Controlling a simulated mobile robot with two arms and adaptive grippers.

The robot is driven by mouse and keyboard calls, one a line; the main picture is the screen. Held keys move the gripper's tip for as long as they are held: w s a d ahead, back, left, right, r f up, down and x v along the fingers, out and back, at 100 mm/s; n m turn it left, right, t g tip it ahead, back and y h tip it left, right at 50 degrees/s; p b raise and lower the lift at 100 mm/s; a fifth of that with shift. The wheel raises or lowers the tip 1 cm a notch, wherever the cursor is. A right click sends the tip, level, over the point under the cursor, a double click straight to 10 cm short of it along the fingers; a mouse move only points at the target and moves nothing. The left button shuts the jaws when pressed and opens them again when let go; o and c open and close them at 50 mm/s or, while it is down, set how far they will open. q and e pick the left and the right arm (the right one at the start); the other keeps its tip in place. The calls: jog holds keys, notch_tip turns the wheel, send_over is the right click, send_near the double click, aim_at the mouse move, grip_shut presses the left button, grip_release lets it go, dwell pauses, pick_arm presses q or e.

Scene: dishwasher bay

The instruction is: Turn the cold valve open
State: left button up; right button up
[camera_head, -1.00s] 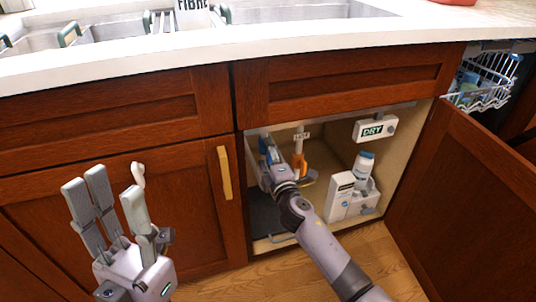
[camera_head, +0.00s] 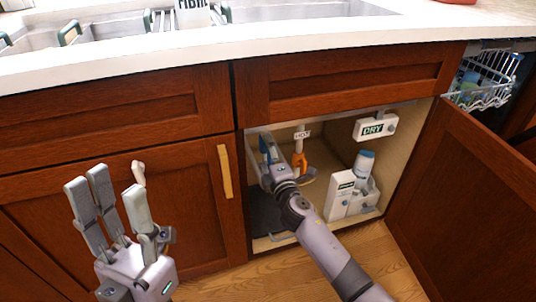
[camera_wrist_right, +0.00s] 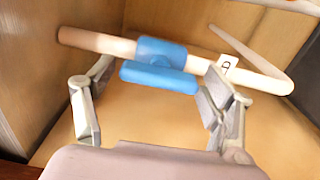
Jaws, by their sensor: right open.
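The cold valve's blue handle (camera_wrist_right: 160,65) sits on a pale pipe in the right wrist view. It lies ahead of the opening between my right gripper's fingers (camera_wrist_right: 155,105), which are spread apart and empty. In the head view my right gripper (camera_head: 267,165) is inside the open cabinet, and part of the blue handle (camera_head: 264,143) shows at its upper left. The gripper hides most of the valve there, and contact cannot be told. My left gripper (camera_head: 108,188) is open and empty in front of the closed left cabinet door.
An orange valve (camera_head: 299,160) under a HOT label (camera_head: 302,134) hangs just right of my right gripper. A white box (camera_head: 340,194) and a blue-capped bottle (camera_head: 362,168) stand further right. A DRY sign (camera_head: 373,129) hangs above. The cabinet door (camera_head: 465,200) stands open at right.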

dwell(0.3)
jog(key=v, duration=1.2)
